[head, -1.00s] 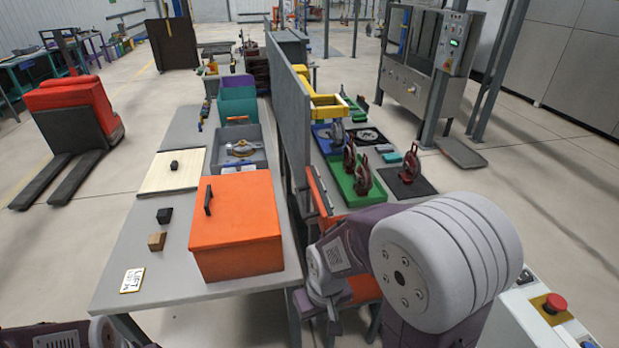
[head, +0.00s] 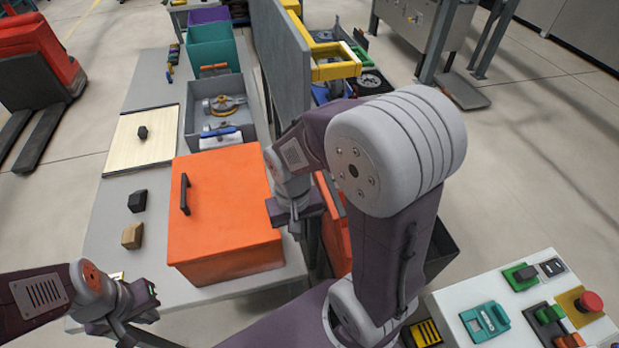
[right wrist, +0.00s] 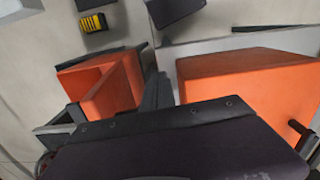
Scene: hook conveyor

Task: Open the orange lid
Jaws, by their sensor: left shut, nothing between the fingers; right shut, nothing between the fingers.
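The orange lid (head: 225,195) lies closed on an orange box on the grey table. A black bar handle (head: 184,194) stands along its left side. The box also shows at the right of the right wrist view (right wrist: 245,90), with its dark handle (right wrist: 301,140) at the edge. My left gripper (head: 137,312) is shut and empty, at the front left of the box and apart from it. My right gripper (head: 297,226) is shut and empty, just right of the box, on the side away from the handle. Its fingertips are hard to make out.
Left of the box lie a black block (head: 137,201) and a tan block (head: 132,236). Behind are a pale board (head: 120,155) and a grey bin (head: 190,112) with parts. A grey partition (head: 280,65) runs along the table's right side. A control panel (head: 500,310) stands front right.

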